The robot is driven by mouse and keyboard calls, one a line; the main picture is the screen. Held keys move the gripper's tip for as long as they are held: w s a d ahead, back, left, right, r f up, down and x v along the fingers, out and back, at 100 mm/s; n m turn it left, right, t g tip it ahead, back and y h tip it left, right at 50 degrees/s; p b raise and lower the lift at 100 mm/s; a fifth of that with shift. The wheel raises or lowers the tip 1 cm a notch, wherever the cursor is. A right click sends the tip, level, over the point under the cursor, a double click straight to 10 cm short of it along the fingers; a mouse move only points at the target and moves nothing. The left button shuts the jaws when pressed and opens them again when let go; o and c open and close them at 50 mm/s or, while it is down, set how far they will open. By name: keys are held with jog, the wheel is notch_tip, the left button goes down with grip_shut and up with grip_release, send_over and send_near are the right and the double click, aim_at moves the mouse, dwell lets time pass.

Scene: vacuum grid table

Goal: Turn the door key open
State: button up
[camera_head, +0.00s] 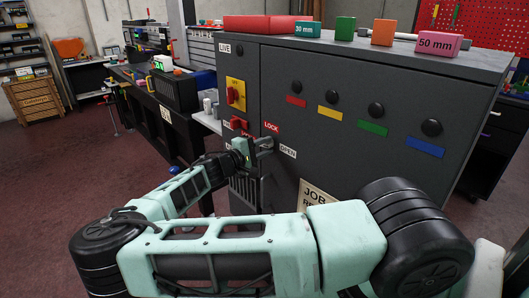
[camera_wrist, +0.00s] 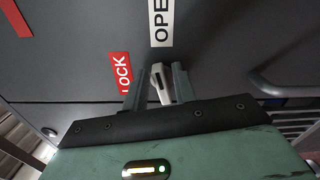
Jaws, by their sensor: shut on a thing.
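The door key (camera_wrist: 159,86), a pale metal piece, stands between the two fingers of my gripper (camera_wrist: 158,90) in the wrist view. My gripper is shut on it at the dark cabinet door. In the head view my gripper (camera_head: 259,146) reaches the door between the red LOCK label (camera_head: 271,127) and the white OPEN label (camera_head: 288,151). The wrist view also shows the LOCK label (camera_wrist: 120,73) beside the left finger and the OPEN label (camera_wrist: 161,22) above the key. The fingers hide part of the key, and I cannot tell its exact angle.
The grey cabinet (camera_head: 375,155) carries colored labels and black knobs. A yellow switch plate (camera_head: 236,93) and red switch (camera_head: 238,123) sit just above my gripper. Colored blocks (camera_head: 345,28) and a red box (camera_head: 265,24) stand on top. A door handle (camera_wrist: 275,92) is right in the wrist view.

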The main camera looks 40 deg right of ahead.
jog(key=shift+f+m+b, duration=0.2)
jog(key=shift+m+b, duration=0.2)
jog(key=shift+m, duration=0.2)
jog(key=o, duration=0.6)
jog(key=shift+o, duration=0.2)
jog(key=w+a+b, duration=0.1)
jog(key=a+b, duration=0.1)
jog(key=a, duration=1.5)
jog(key=shift+a+b, duration=0.2)
jog(key=shift+b, duration=0.15)
